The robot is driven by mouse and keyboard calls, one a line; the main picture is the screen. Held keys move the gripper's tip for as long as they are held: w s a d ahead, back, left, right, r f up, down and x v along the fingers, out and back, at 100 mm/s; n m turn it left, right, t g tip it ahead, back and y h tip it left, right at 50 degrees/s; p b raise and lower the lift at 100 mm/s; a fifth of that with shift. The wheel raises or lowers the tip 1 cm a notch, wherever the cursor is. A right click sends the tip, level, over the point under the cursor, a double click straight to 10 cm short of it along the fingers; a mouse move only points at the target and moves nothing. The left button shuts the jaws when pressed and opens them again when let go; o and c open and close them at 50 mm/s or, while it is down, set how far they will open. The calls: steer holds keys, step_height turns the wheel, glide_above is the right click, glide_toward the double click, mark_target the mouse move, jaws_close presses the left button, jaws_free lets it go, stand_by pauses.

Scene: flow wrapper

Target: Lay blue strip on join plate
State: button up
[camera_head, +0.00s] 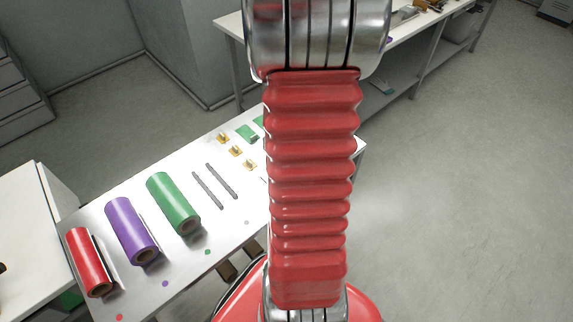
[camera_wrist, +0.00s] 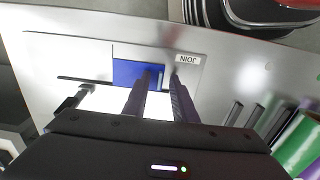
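In the wrist view, a blue strip (camera_wrist: 130,73) lies flat on the pale plate area, next to the JOIN label (camera_wrist: 187,59), which reads upside down. A bright white patch (camera_wrist: 100,98) lies just below the blue. My gripper (camera_wrist: 164,75) points down at the right end of the blue strip. Its two dark fingers stand apart, one over the blue and one near its right edge. A narrow blue and pale band shows between the tips, and I see no clear grip on it. In the head view my arm hides the gripper and the join plate.
In the head view, the white table (camera_head: 140,283) carries red (camera_head: 88,262), purple (camera_head: 131,231) and green (camera_head: 173,203) rolls, two dark bars (camera_head: 221,181) and several small brass pieces (camera_head: 235,150). A green roll (camera_wrist: 299,143) also shows at right in the wrist view.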

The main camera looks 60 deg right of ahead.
steer(key=shift+r, duration=0.1)
step_height(320, 180, up, 14)
steer(key=shift+f, duration=0.25)
stand_by(0.5)
stand_by(0.5)
steer(key=w+a+r+n+t, duration=0.1)
steer(key=a+r, duration=0.4)
steer(key=a, duration=1)
steer(key=w+a+r+n+t, duration=0.1)
steer(key=a+r+t, duration=0.3)
steer(key=a, duration=1.2)
steer(key=shift+w+r+n+t, duration=0.3)
steer(key=shift+w+r, duration=0.1)
steer(key=shift+r, duration=0.15)
